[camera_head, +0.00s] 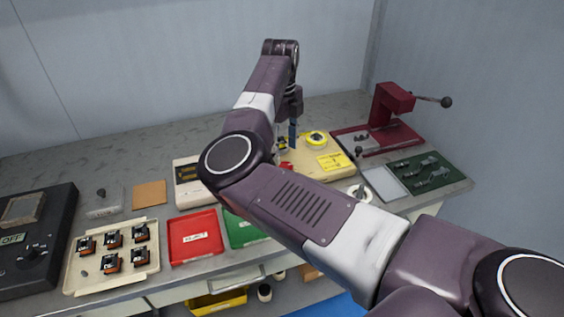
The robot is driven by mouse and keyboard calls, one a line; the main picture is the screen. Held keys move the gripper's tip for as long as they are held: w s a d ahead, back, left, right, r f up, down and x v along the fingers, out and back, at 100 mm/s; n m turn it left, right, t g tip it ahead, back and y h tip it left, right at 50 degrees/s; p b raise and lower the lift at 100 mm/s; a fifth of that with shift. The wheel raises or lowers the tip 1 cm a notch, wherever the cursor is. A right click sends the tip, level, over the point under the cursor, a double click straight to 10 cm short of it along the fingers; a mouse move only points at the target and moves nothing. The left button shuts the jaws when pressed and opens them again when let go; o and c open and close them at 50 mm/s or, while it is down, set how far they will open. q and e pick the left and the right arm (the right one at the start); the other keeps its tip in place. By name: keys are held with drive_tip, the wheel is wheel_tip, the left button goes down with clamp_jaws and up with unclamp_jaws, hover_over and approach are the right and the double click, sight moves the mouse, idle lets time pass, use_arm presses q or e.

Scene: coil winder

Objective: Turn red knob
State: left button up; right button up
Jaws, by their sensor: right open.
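My right arm reaches in from the lower right and bends over the coil winder. My right gripper (293,138) hangs down over the winder's cream base (338,172), open, with its fingers partly hidden behind my own arm. A small red part (287,166) shows just below the fingers, at the edge of my arm. It may be the red knob, but most of it is hidden. I cannot tell whether the fingers touch it. My left gripper is not in view.
A red press (390,105) with a lever stands at the back right, by a green mat (432,165) with tools. Red (195,235) and green (240,231) trays and a cream parts tray (112,262) lie left.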

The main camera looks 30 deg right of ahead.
wheel_tip(320, 180, down, 4)
drive_tip(key=shift+w+d+f, duration=0.1)
drive_tip(key=shift+w+f, duration=0.05)
drive_tip(key=shift+f, duration=0.8)
drive_tip(key=c, duration=1.2)
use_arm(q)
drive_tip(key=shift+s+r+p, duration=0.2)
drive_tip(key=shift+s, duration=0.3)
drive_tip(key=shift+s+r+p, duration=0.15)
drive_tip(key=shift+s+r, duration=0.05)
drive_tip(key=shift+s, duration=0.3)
use_arm(e)
drive_tip(key=shift+o, duration=0.2)
